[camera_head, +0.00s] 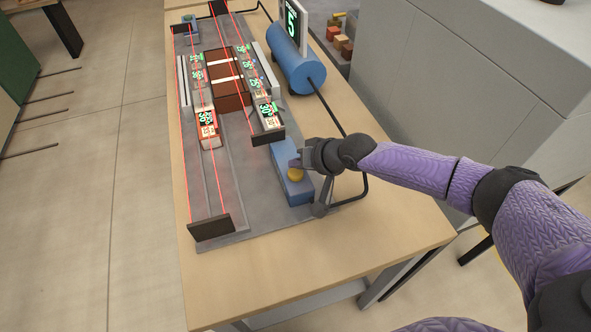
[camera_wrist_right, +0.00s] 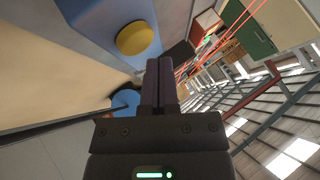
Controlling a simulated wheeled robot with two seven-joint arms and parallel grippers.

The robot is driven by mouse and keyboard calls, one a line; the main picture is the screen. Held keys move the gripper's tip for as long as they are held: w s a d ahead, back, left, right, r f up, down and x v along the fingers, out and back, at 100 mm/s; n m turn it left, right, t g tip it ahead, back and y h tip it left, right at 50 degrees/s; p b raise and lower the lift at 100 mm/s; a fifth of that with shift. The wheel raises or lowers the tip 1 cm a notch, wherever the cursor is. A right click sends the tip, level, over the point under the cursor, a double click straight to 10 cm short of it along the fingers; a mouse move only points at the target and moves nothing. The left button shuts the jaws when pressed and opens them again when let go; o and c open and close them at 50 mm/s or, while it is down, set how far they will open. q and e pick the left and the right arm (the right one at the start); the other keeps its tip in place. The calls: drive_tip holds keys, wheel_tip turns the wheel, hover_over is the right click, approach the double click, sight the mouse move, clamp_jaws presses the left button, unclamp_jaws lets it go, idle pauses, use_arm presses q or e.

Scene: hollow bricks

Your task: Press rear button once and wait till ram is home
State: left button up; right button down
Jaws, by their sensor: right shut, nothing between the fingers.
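A yellow round button (camera_head: 296,174) sits on top of a blue box (camera_head: 298,192) on the near right part of the fixture. My right gripper (camera_head: 295,162) is shut and empty, its tips right beside the button on its far side; contact cannot be told. In the right wrist view the shut fingers (camera_wrist_right: 160,85) point past the button (camera_wrist_right: 135,38), which shows uncovered on its blue box (camera_wrist_right: 95,22). Brown bricks (camera_head: 230,103) stand mid-fixture between two rails. I cannot tell which part is the ram. My left gripper is out of view.
A blue tank (camera_head: 290,62) with a display reading 5 (camera_head: 291,20) stands right of the rails. Dark plates (camera_head: 211,227) (camera_head: 268,137) stand at rail ends, with red lines along the rails. A black pipe (camera_head: 327,107) runs beside my right arm. The near tabletop (camera_head: 300,250) is clear.

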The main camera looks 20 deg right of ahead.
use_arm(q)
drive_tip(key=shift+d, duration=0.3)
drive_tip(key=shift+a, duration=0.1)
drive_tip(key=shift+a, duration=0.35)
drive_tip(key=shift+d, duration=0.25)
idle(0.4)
use_arm(e)
drive_tip(key=shift+f+b, duration=0.3)
drive_tip(key=shift+f, duration=0.15)
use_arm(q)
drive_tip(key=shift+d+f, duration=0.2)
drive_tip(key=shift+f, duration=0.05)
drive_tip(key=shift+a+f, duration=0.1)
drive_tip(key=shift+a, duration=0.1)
